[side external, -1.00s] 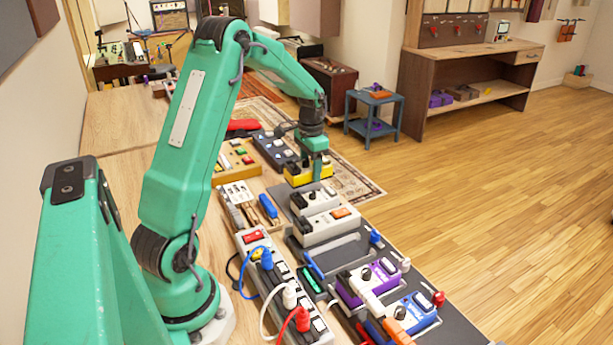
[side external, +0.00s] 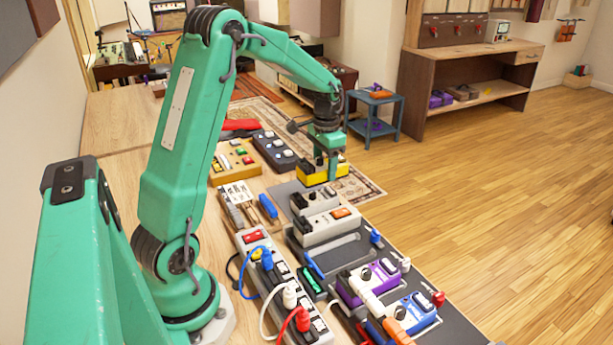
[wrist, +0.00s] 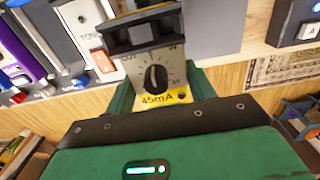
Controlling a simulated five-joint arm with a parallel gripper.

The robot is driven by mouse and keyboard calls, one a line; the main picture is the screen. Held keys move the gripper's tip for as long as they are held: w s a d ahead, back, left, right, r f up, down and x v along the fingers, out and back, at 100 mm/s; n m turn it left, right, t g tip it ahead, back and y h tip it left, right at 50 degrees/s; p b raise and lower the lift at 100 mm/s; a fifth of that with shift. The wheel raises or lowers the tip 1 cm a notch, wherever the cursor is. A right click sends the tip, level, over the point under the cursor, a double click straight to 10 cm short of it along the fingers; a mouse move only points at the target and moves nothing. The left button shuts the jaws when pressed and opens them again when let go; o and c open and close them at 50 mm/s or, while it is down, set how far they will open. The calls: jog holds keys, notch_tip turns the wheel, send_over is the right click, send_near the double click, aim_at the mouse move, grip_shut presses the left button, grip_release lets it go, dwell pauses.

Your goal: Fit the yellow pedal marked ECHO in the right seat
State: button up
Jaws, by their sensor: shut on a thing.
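The yellow pedal (side external: 318,174) is in my gripper (side external: 328,168), above the far end of the dark pedal board (side external: 283,191) in the side view. Its ECHO mark is not readable there. In the wrist view a yellow strip marked 45mA (wrist: 163,99) shows between the green jaws of my gripper (wrist: 160,92), by a beige face with a black knob. I cannot tell whether that face belongs to the yellow pedal. Beige pedals (side external: 325,226) sit on the board just nearer than the yellow pedal. A bare stretch (side external: 338,254) lies between them and the purple pedal (side external: 352,290).
A blue pedal (side external: 412,314) sits at the board's near end. A power strip (side external: 255,243) with blue, white and red plugs runs along the board's left. A yellow multi-button unit (side external: 234,165) and a dark unit (side external: 274,151) stand farther back.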

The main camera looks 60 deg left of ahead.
jog(key=shift+d, duration=0.1)
jog(key=d, duration=0.3)
jog(key=s+d, duration=0.1)
jog(key=d, duration=0.5)
jog(key=shift+s+r, duration=0.15)
send_over(343, 255)
jog(key=shift+f, duration=0.2)
jog(key=shift+f, duration=0.2)
jog(key=shift+f, duration=3.3)
jog(key=shift+f, duration=0.95)
